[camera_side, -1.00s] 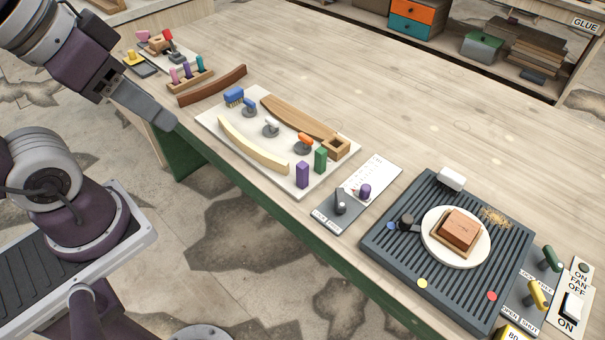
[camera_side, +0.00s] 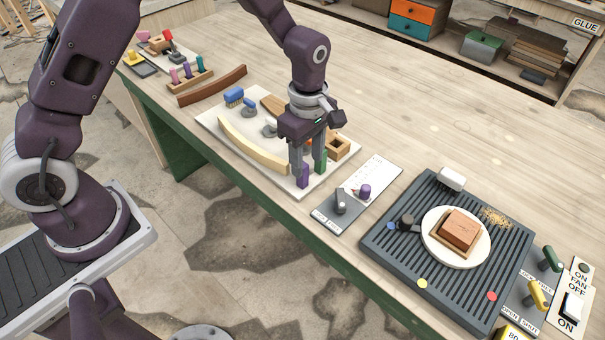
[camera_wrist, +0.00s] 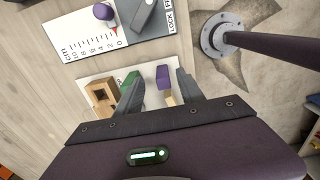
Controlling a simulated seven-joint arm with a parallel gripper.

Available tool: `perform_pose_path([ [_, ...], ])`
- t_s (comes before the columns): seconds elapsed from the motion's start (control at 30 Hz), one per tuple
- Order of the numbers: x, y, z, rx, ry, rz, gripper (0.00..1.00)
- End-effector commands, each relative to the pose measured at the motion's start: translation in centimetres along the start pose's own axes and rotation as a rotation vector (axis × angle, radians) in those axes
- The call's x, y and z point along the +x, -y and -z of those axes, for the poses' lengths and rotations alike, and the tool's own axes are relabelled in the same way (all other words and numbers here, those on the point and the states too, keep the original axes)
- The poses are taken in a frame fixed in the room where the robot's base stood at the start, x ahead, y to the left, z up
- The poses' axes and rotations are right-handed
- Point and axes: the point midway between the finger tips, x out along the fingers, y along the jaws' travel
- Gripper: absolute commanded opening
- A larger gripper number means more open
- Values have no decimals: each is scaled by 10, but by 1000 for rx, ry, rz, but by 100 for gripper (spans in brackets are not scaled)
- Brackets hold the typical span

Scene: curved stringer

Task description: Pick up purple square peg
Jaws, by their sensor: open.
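The purple square peg (camera_side: 302,176) stands upright at the front right corner of the white board (camera_side: 273,179). My gripper (camera_side: 306,166) is open just above and around the peg's upper part in the side view, and its fingers hide some of it. In the wrist view the purple peg (camera_wrist: 163,77) shows between my two fingertips (camera_wrist: 157,85), nearer the right one. I cannot tell whether a finger touches it. The green peg (camera_side: 320,161) stands right beside it, partly behind my gripper; in the wrist view it (camera_wrist: 130,79) is by the left finger.
A wooden block with a square hole (camera_side: 338,147) sits behind the pegs. A cream curved strip (camera_side: 252,147) lies to the left. A ruler plate (camera_side: 372,176) with a grey lever (camera_side: 341,202) and a purple knob (camera_side: 364,191) is close on the right.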

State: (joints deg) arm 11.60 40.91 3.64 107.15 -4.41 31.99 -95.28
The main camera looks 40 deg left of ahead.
Motion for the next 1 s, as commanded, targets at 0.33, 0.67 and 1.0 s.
perform_pose_path([
  [0.33,55,4,10,1,1,2,45],
  [0.67,57,3,10,2,1,0,26],
  [1.0,57,3,10,3,1,0,0],
])
